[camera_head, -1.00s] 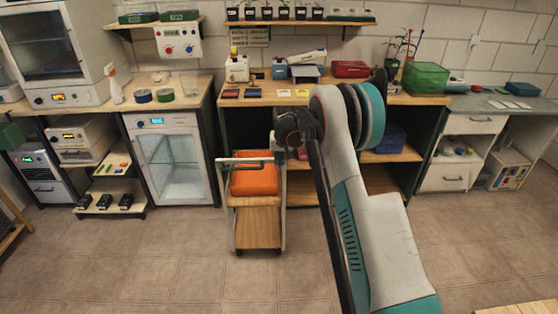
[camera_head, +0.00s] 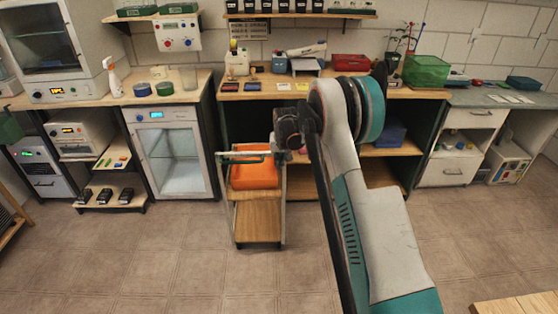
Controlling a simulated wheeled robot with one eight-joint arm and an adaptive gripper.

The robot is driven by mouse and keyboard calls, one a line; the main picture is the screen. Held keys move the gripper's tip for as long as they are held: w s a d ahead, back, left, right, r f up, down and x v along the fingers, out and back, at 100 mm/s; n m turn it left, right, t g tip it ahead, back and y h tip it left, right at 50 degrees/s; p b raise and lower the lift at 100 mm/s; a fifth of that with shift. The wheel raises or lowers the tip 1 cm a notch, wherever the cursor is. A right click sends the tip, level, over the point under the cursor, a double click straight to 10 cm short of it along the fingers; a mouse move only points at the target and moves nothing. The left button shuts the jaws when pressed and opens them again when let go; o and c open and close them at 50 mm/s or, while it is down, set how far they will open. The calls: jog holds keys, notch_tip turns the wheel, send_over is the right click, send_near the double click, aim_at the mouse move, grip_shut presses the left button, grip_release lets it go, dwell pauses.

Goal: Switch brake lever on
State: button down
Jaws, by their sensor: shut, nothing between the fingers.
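A small wheeled cart (camera_head: 258,243) with an orange bin (camera_head: 254,176) stands on the floor at the centre. My arm rises from the lower right and bends over at the top. My gripper (camera_head: 287,128) is the dark end piece just above and right of the cart's top, apparently shut and empty. Its fingers are mostly hidden, and I cannot tell whether it touches the cart.
A wooden workbench (camera_head: 228,95) stands behind the cart, with a glass-door cabinet (camera_head: 170,160) to its left and a white drawer unit (camera_head: 448,171) to its right. A wooden edge (camera_head: 520,304) shows at lower right. The tiled floor (camera_head: 150,265) before the cart is clear.

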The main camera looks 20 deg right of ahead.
jog(key=shift+f, duration=0.25)
jog(key=shift+r, duration=0.2)
jog(key=shift+r+p, duration=0.35)
jog(key=shift+r, duration=0.3)
